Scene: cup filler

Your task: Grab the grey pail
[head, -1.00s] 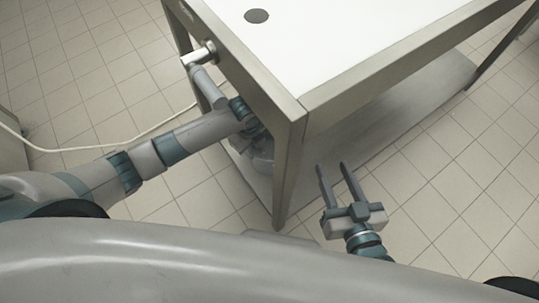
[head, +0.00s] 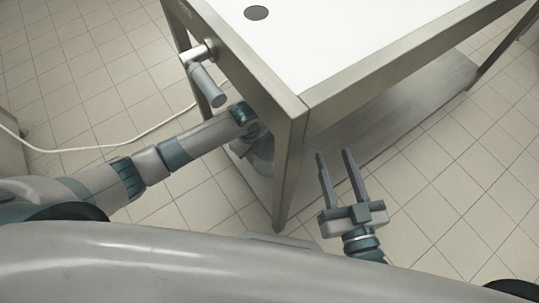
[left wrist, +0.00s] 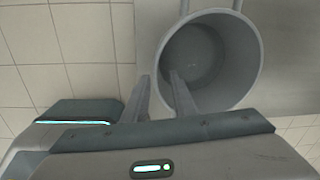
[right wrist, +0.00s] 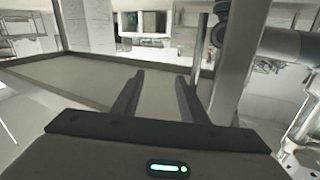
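The grey pail (left wrist: 222,45) shows from above in the left wrist view, its round mouth open and a handle at the top edge. In the head view the pail (head: 262,160) is partly hidden behind my left arm and the table's front leg, low by the shelf. My left gripper (left wrist: 160,82) is open at the pail's near left rim. One finger is outside the pail and the other overlaps its mouth; I cannot tell if they touch it. My right gripper (head: 334,153) is open and empty, right of the table leg.
The white-topped metal table (head: 350,35) stands over a lower shelf (head: 390,110). Its front leg (head: 289,175) is close to both grippers. A grey cylindrical handle (head: 207,85) sticks out from the table's left side. A pale cable (head: 100,146) lies on the tiled floor.

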